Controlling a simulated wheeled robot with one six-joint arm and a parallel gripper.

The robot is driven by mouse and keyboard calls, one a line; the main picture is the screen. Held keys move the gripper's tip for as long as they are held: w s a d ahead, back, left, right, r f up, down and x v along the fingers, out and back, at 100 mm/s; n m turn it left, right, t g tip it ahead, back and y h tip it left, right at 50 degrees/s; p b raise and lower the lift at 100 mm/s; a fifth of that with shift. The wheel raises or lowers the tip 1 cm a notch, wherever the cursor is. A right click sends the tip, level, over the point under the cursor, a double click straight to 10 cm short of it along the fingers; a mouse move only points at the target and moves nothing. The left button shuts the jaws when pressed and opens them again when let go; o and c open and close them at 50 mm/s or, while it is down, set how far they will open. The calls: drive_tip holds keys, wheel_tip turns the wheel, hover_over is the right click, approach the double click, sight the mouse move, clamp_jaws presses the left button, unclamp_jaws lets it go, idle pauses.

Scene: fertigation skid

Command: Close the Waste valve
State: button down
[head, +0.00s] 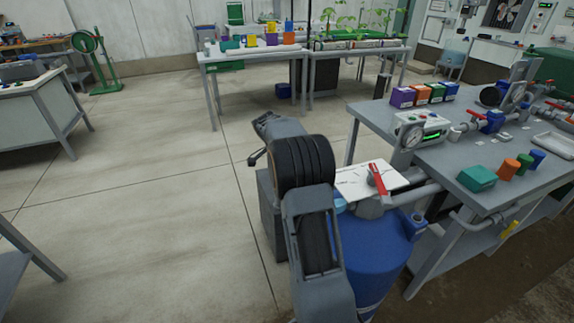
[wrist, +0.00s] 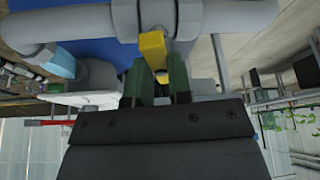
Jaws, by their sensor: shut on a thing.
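In the wrist view a yellow valve handle (wrist: 152,48) sits on a grey pipe fitting (wrist: 158,14). My gripper (wrist: 157,85) has its two green fingers on either side of the handle's end and is shut on it. The handle's far end between the fingers is partly hidden. In the head view my arm hides the gripper and this handle. A red lever (head: 378,178) stands over a white plate (head: 362,182), whose writing is too small to read. I cannot read any label that names the Waste valve.
A blue drum (head: 374,262) stands below the grey pipe (head: 415,194), close to my arm. The grey workbench (head: 440,168) at right carries gauges, red-handled valves and coloured blocks. A second yellow handle-like part (head: 510,228) hangs under its edge.

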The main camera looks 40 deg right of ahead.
drive_tip(key=shift+w+m+g, duration=0.15)
drive_tip(key=shift+m+g, duration=0.25)
drive_tip(key=shift+m, duration=0.7)
drive_tip(key=c, duration=1)
unclamp_jaws()
drive_tip(key=shift+c, duration=0.2)
drive_tip(key=p+v, duration=0.2)
drive_tip(key=v, duration=1.1)
drive_tip(key=shift+w+r+p, duration=0.25)
drive_tip(key=shift+r+p, duration=0.1)
drive_tip(key=shift+r, duration=0.05)
